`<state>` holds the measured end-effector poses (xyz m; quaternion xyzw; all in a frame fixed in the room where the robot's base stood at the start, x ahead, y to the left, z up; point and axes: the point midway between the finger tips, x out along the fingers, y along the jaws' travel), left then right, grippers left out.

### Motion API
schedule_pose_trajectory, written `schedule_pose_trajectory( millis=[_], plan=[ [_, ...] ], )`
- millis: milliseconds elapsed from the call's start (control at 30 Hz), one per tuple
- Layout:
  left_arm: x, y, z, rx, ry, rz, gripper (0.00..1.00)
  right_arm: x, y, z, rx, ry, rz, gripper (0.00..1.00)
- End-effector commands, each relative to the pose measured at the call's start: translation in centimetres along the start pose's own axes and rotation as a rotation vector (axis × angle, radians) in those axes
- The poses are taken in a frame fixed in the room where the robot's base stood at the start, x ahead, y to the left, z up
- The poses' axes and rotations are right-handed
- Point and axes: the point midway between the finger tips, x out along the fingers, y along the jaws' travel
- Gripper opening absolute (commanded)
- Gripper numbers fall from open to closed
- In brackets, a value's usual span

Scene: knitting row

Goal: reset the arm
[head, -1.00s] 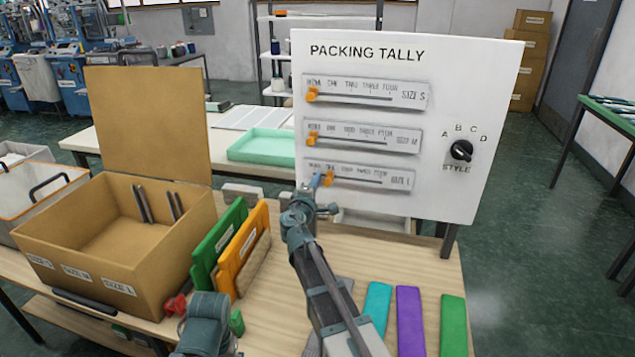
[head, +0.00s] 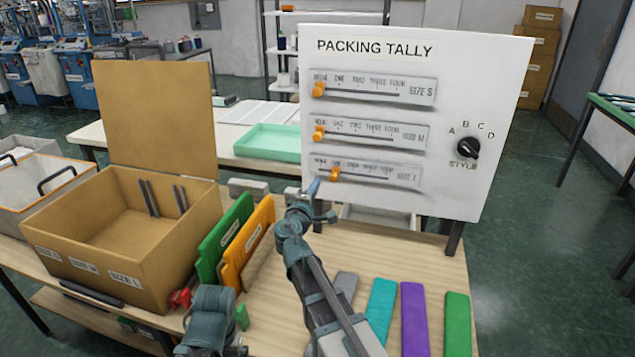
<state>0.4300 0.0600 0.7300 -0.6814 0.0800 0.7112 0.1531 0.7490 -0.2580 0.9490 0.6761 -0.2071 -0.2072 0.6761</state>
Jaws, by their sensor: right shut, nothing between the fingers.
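My right gripper (head: 314,188) is shut and empty, just below and left of the lowest slider on the white PACKING TALLY board (head: 480,70). That SIZE L slider has an orange knob (head: 334,174) set a little right of its left end. The SIZE S knob (head: 318,89) and SIZE M knob (head: 319,133) sit at the left ends of their slots. The black STYLE dial (head: 468,147) is at the board's right. My left arm shows only as a grey part at the bottom; its gripper fingers cannot be made out.
An open cardboard box (head: 120,285) stands at the left of the wooden table. Green (head: 222,240) and orange (head: 247,243) folders stand beside it. Grey, teal (head: 381,310), purple (head: 414,320) and green (head: 457,325) flat pieces lie at the front right. A mint tray (head: 268,143) sits behind.

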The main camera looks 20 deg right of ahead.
Motion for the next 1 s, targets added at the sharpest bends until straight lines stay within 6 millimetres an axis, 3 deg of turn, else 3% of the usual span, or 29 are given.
schedule_pose_trajectory(
  millis=[233,733,867,1000],
  plan=[
    [0.0,0.0,0.0,0.0,0.0,0.0,1.0,-2.4,0.0,0.0,0.0,0.001,0.0,0.0],
    [0.0,0.0,0.0,0.0,0.0,0.0,1.0,-2.8,-0.4,0.2,0.02,-0.011,-0.017,0.0],
    [0.0,0.0,0.0,0.0,0.0,0.0,1.0,-4.8,-2.9,1.4,0.131,-0.083,-0.126,0.0],
    [0.0,0.0,0.0,0.0,0.0,0.0,1.0,-9.8,-8.7,2.8,0.307,-0.224,-0.38,0.0]
  ],
)
